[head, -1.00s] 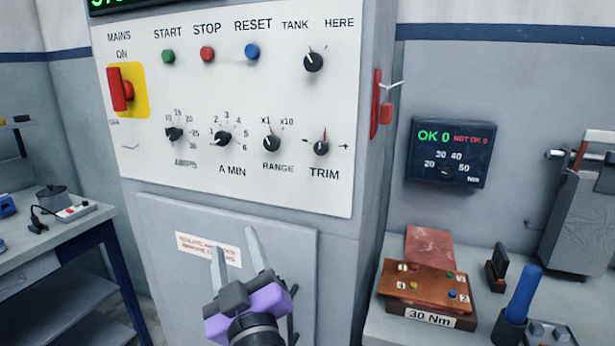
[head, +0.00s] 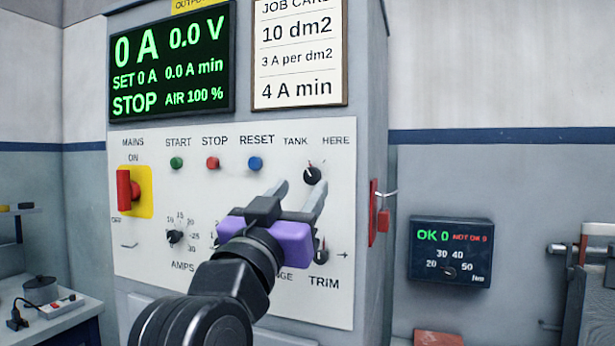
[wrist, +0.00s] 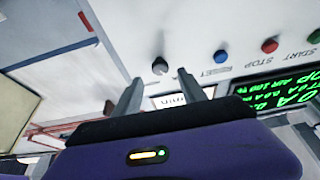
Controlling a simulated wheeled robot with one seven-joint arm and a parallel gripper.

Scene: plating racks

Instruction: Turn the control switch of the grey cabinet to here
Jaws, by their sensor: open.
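The control switch (head: 312,174) is a round black knob under the TANK and HERE labels on the white panel of the grey cabinet (head: 372,100). Its pale pointer leans up and left, toward TANK. My gripper (head: 301,188) is open and empty in front of the panel, its fingertips just below and around the switch in the head view. In the wrist view the switch (wrist: 160,66) shows just beyond and between the two fingertips (wrist: 159,76). I see no contact with it. The gripper hides the A MIN knob and most of the RANGE knob.
The blue RESET button (head: 255,164), red STOP button (head: 212,163) and green START button (head: 176,163) sit left of the switch. The red MAINS handle (head: 126,190) is farther left.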

